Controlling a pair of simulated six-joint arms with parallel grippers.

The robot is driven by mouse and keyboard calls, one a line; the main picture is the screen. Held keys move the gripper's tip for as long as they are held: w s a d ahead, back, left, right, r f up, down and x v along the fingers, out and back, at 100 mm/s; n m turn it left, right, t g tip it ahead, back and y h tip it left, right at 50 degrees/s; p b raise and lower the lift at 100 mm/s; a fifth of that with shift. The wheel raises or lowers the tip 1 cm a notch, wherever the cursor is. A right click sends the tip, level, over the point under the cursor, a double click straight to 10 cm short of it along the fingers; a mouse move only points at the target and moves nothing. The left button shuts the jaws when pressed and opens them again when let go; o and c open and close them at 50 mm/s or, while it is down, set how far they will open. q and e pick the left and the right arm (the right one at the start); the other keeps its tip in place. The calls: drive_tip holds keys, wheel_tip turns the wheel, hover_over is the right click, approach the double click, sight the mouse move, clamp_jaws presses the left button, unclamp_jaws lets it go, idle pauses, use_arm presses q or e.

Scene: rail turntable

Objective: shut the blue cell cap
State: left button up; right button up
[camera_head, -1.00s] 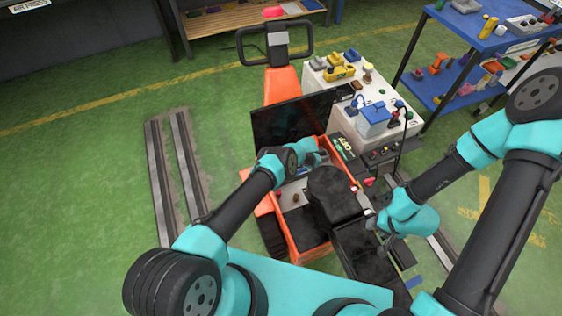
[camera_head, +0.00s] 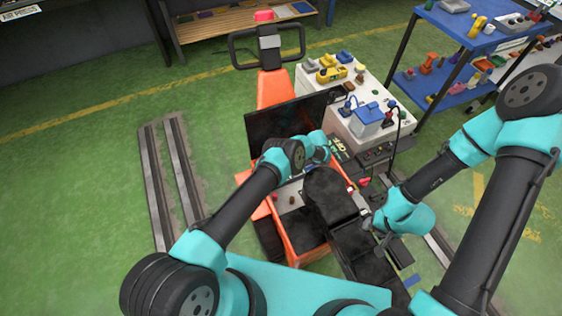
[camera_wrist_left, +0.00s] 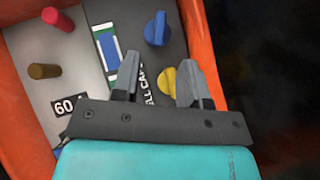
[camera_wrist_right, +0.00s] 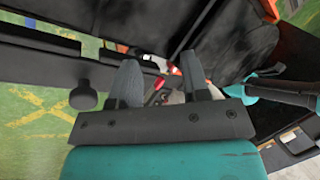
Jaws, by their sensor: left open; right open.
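The blue cell cap (camera_wrist_left: 157,28) is a blue winged knob on the dark "CELL CAPS" panel in the left wrist view. A yellow cap (camera_wrist_left: 169,82) sits nearer on the same panel. My left gripper (camera_wrist_left: 158,72) is open, its fingers on either side of the yellow cap's place in the picture, with the blue cap beyond the fingertips. Contact cannot be told. In the head view, my left arm hides the caps. My right gripper (camera_wrist_right: 160,65) is open and empty; it also shows in the head view (camera_head: 370,222), beside the dark boxes.
Red (camera_wrist_left: 58,20) and brown (camera_wrist_left: 44,71) posts stand on the light panel beside the caps. An orange wall (camera_wrist_left: 200,45) borders the panel. A dark screen (camera_head: 286,125) stands behind it. A white bench (camera_head: 375,95) with tools is at the back right.

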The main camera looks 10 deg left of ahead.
use_arm(q)
drive_tip(key=v, duration=0.9)
